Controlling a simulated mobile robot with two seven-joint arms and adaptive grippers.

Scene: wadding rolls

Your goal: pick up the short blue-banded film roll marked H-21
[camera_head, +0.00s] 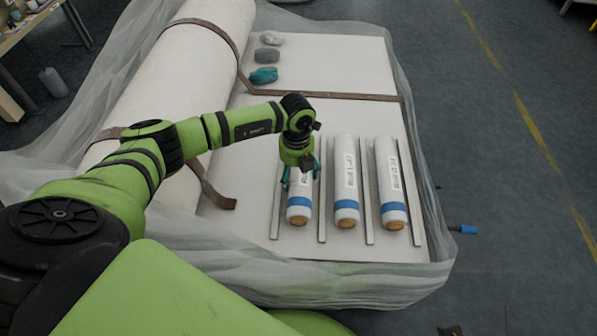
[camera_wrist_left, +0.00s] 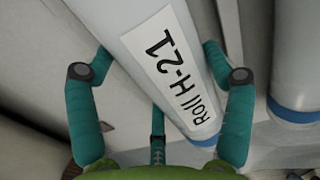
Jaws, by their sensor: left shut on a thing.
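The film roll marked H-21 (camera_head: 299,206) is white with a blue band and a brown end. It lies in the leftmost lane of the white board in the head view. In the left wrist view its label reads "Roll H-21" (camera_wrist_left: 174,67). My left gripper (camera_head: 300,179) is over the roll, with teal fingers on both sides of it, shut on it. The gripper hides the roll's far part in the head view. I cannot tell whether the roll is off the board. My right gripper is not in view.
Two similar blue-banded rolls, a middle one (camera_head: 346,190) and a right one (camera_head: 390,180), lie alongside, separated by thin metal strips (camera_head: 322,205). A large white wadding roll (camera_head: 180,70) lies at left. A brown strap (camera_head: 330,95) crosses the board (camera_head: 350,60).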

